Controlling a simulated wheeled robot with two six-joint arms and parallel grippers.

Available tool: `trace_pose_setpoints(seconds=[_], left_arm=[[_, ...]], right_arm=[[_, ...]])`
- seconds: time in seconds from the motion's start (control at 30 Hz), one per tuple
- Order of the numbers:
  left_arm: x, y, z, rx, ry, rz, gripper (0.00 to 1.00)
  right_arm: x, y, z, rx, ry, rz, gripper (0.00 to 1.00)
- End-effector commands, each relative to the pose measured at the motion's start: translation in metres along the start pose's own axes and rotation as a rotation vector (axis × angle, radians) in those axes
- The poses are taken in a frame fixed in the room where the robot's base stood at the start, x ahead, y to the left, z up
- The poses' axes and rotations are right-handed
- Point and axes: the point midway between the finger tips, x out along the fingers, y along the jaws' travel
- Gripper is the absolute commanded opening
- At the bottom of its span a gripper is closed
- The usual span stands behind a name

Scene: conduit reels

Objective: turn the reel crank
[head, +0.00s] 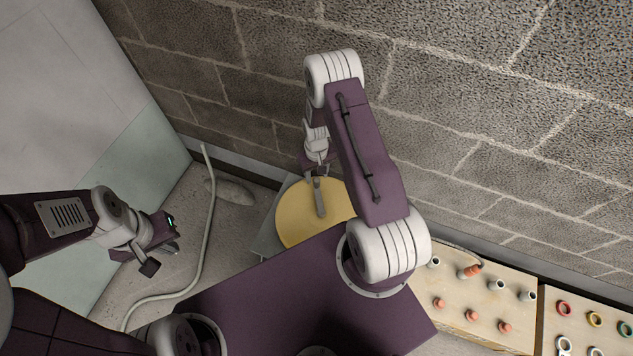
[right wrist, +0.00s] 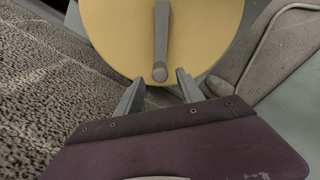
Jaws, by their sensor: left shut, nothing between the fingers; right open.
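The reel is a yellow disc (head: 292,222) standing low beside the brick wall, partly covered by my own body and arm in the head view. Its grey crank (head: 320,198) lies across the disc's face. In the right wrist view the crank (right wrist: 161,35) runs down the yellow disc (right wrist: 205,40) to a round grey knob (right wrist: 159,74) at its end. My right gripper (right wrist: 158,78) is open, with the knob showing between its fingertips; whether they touch it I cannot tell. My left gripper (head: 160,260) is shut and empty, left of the reel and apart from it.
A pale hose or cable (head: 206,215) runs along the floor between my left gripper and the reel. The brick wall (head: 460,110) stands behind. A wooden board (head: 460,290) with white and orange fittings lies at the lower right, beside another with coloured rings.

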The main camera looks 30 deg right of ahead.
Motion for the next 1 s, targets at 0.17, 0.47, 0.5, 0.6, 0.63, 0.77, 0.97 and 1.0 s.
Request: trace_pose_setpoints(seconds=[0.17,0.47,0.5,0.6,0.63,0.77,0.97,1.0], left_arm=[[0.011,0.000,0.001,0.000,0.000,0.000,0.00],[0.012,0.000,0.001,0.000,0.000,0.000,0.00],[0.012,0.000,0.001,0.000,0.000,0.000,0.00],[0.012,0.000,0.001,0.000,0.000,0.000,0.00],[0.012,0.000,0.001,0.000,0.000,0.000,0.00],[0.012,0.000,0.001,0.000,0.000,0.000,0.00],[0.012,0.000,0.001,0.000,0.000,0.000,0.00],[0.012,0.000,0.001,0.000,0.000,0.000,0.00]], right_arm=[[0.034,0.000,0.000,0.000,-0.001,0.000,0.45],[0.044,0.000,0.000,0.000,0.000,0.000,0.45],[0.044,0.000,0.000,0.000,0.000,0.000,0.45],[0.044,0.000,0.000,0.000,0.000,0.000,0.31],[0.044,0.000,0.000,0.000,0.000,0.000,0.22],[0.044,0.000,0.000,0.000,0.000,0.000,0.00],[0.044,0.000,0.000,0.000,0.000,0.000,0.00],[0.044,0.000,0.000,0.000,0.000,0.000,0.00]])
